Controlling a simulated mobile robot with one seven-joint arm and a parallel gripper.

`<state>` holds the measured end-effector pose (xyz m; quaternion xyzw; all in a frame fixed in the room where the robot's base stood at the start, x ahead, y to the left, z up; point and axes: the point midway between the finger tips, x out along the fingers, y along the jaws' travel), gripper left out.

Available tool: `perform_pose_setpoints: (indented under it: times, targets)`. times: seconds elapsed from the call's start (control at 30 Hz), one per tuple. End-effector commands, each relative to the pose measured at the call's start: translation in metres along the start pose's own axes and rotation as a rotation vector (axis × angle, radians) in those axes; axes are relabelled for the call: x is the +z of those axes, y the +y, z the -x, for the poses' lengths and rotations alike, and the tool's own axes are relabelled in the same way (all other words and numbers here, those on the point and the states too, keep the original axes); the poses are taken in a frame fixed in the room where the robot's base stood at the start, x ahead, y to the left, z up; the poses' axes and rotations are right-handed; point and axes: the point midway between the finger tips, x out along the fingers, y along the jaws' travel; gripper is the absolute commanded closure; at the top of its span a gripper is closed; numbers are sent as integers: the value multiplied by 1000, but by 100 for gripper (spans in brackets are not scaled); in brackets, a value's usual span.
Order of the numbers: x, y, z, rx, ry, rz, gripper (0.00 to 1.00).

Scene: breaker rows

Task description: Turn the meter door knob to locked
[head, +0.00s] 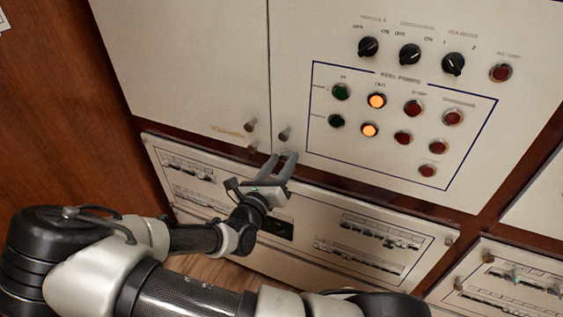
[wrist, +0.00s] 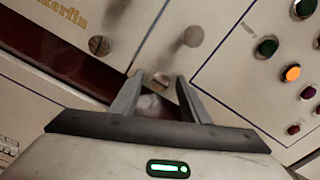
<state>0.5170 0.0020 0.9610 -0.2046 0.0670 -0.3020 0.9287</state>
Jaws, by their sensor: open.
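Small round metal knobs sit by the seam between two cream cabinet doors. In the head view, one knob (head: 251,125) is left of the seam, another (head: 285,134) is right of it, and a lower one (head: 252,147) is near the door's bottom edge. I cannot tell which is the meter door knob, or its setting. My gripper (head: 281,156) is open, its fingertips just below the right knob. In the wrist view, my gripper (wrist: 160,80) has a small knob showing between its fingertips, not clearly touched. A slotted knob (wrist: 99,46) and a rounder knob (wrist: 192,36) lie beyond.
A panel with black rotary switches (head: 410,54) and lit and unlit buttons (head: 377,101) is to the right. Breaker-row panels (head: 375,240) lie below, behind my arm. A dark red-brown frame strip (head: 360,187) runs between the upper and lower panels. Brown wood is at left.

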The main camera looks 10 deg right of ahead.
Motion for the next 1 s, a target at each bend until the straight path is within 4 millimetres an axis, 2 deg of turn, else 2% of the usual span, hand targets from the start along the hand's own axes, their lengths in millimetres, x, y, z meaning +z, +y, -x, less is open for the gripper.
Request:
perform_pose_setpoints:
  times: [0.03, 0.2, 0.27, 0.67, 1.0]
  targets:
    - [0, 0, 0, 0, 0, 0, 64]
    - [0, 0, 0, 0, 0, 0, 92]
    - [0, 0, 0, 0, 0, 0, 100]
    - [1, -1, 0, -1, 1, -84, 100]
    - [2, -2, 0, -2, 1, -356, 100]
